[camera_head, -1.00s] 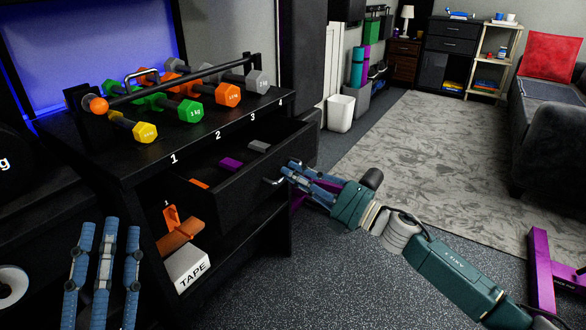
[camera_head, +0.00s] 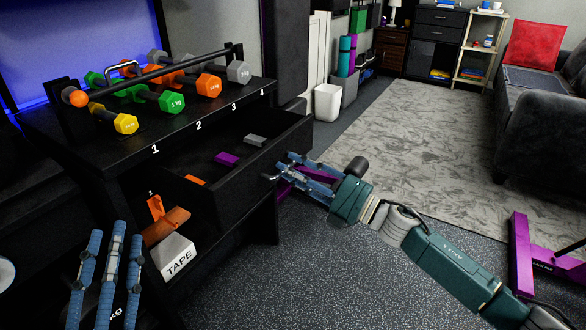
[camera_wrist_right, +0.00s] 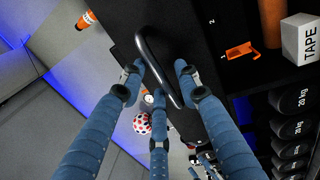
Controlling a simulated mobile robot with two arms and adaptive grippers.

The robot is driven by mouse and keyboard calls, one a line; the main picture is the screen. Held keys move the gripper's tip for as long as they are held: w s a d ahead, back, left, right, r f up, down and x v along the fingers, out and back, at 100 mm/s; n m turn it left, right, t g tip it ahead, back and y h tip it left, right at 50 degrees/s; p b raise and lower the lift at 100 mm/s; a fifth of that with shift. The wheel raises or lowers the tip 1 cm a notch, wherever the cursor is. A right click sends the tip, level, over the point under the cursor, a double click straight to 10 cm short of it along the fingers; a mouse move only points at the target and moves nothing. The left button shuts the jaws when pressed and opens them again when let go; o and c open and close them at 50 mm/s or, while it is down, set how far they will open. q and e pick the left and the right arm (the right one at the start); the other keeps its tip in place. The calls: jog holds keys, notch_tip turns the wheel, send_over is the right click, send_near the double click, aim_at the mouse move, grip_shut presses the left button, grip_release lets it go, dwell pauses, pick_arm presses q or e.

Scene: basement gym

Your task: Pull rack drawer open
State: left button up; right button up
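The black rack drawer (camera_head: 245,184) is pulled out under the dumbbell shelf. It holds a purple piece, a grey piece and an orange piece. Its curved metal handle (camera_head: 268,178) is on the drawer front. My right gripper (camera_head: 285,170) is at this handle. In the right wrist view its three blue fingers (camera_wrist_right: 157,80) surround the handle (camera_wrist_right: 150,60), partly covering it; the exact contact is hidden. My left gripper (camera_head: 115,235) is empty at the lower left, its fingers spread, away from the drawer.
Dumbbells (camera_head: 170,101) lie on the rack top (camera_head: 180,140). Below the drawer are an orange item (camera_head: 165,220) and a white TAPE box (camera_head: 175,257). A purple stand (camera_head: 520,255) is at the right. Dark floor (camera_head: 320,270) is clear in front.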

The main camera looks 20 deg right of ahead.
jog(key=v, duration=1.2)
dwell(0.5)
